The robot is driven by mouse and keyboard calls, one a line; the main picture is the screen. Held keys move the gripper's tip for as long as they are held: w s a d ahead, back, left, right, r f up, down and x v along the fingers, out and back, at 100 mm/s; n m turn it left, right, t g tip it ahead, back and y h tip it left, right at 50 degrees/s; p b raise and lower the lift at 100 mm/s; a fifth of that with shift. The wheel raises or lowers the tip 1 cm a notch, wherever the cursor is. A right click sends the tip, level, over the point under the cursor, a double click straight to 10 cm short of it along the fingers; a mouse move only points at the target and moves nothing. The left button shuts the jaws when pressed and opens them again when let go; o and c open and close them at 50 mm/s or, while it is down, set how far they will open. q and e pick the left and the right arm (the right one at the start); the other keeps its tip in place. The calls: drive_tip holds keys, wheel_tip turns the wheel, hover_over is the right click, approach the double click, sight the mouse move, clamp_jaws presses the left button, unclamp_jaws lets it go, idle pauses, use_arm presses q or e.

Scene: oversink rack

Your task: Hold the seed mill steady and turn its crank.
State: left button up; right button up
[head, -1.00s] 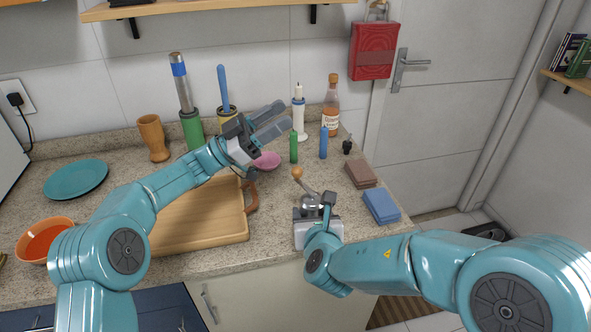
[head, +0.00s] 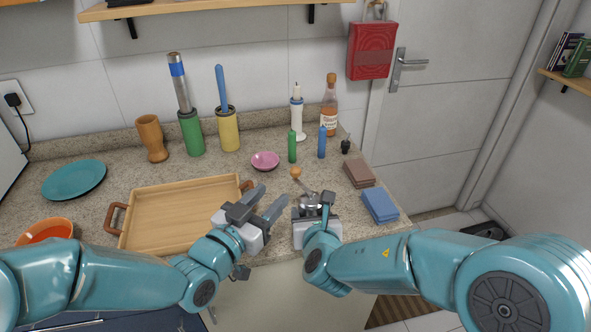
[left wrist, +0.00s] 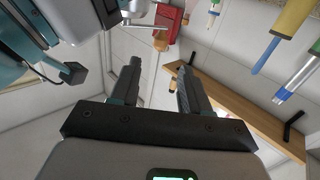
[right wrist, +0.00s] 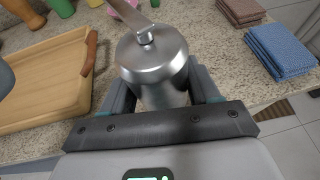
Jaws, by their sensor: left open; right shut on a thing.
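The seed mill (head: 311,202) is a silver metal cylinder standing near the counter's front edge. Its crank arm slants up and back to a round wooden knob (head: 295,172). My right gripper (right wrist: 160,95) is shut around the mill body (right wrist: 153,62), one finger on each side; the crank arm (right wrist: 130,14) crosses the lid at the top of the right wrist view, its knob out of that frame. My left gripper (head: 273,195) is open and empty, left of the mill and a little below the knob. In the left wrist view its fingers (left wrist: 158,80) are apart with nothing between them.
A wooden tray (head: 180,213) lies to the left, close to my left gripper. A pink bowl (head: 265,160), a green bottle (head: 292,147) and a blue bottle (head: 322,142) stand behind the knob. Brown (head: 359,174) and blue (head: 380,205) folded cloths lie right of the mill.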

sight(293, 173)
use_arm(q)
drive_tip(key=x, duration=1)
drive_tip(key=shift+w+d, duration=0.2)
drive_tip(key=shift+w, duration=0.15)
drive_tip(key=shift+c, duration=0.3)
clamp_jaws()
